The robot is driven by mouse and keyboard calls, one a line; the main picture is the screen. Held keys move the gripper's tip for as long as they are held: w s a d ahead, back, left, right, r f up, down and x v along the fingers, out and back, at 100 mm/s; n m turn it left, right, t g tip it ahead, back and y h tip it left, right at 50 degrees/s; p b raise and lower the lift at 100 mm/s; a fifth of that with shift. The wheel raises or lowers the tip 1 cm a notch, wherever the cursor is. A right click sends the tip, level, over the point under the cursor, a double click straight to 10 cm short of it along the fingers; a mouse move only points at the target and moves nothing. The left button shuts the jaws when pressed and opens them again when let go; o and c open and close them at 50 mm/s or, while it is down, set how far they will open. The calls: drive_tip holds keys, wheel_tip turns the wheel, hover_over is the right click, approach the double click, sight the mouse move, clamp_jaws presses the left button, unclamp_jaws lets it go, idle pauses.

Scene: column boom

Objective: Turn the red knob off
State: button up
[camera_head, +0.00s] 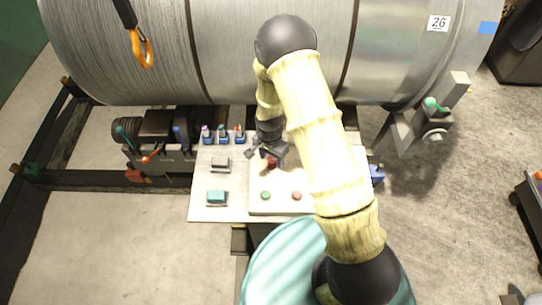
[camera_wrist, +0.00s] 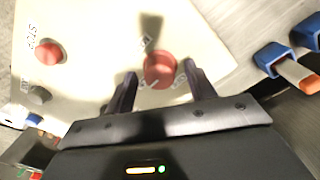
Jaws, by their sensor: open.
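The red knob (camera_wrist: 160,69) stands on a cream control panel (camera_wrist: 95,20), with a pale pointer line on its face and partly unreadable lettering around it. In the head view the red knob (camera_head: 271,162) shows just below my gripper, partly covered by it. My gripper (camera_wrist: 160,80) is open, with one dark finger on each side of the knob in the wrist view. The fingers look apart from the knob; I cannot tell how far they reach down beside it.
A red button (camera_wrist: 48,53) marked STOP is on the same panel. Green (camera_head: 265,195) and red (camera_head: 297,196) buttons lie nearer in the head view.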

drive_tip(key=c, duration=1)
drive_tip(key=shift+n+b, duration=0.35)
drive_tip(key=shift+n, duration=0.05)
drive_tip(key=n+b, duration=0.2)
drive_tip(key=n, duration=0.1)
drive_tip(key=shift+f+n, duration=0.1)
drive_tip(key=shift+n, duration=0.2)
drive_tip(key=n+b, duration=0.2)
drive_tip(key=n, duration=0.2)
drive_tip(key=shift+n, duration=0.3)
drive_tip(key=n+b, duration=0.1)
drive_tip(key=n, duration=0.3)
drive_tip(key=n+b, duration=0.1)
drive_tip(key=n, duration=0.3)
drive_tip(key=shift+n+t, duration=0.3)
drive_tip(key=shift+n, duration=0.1)
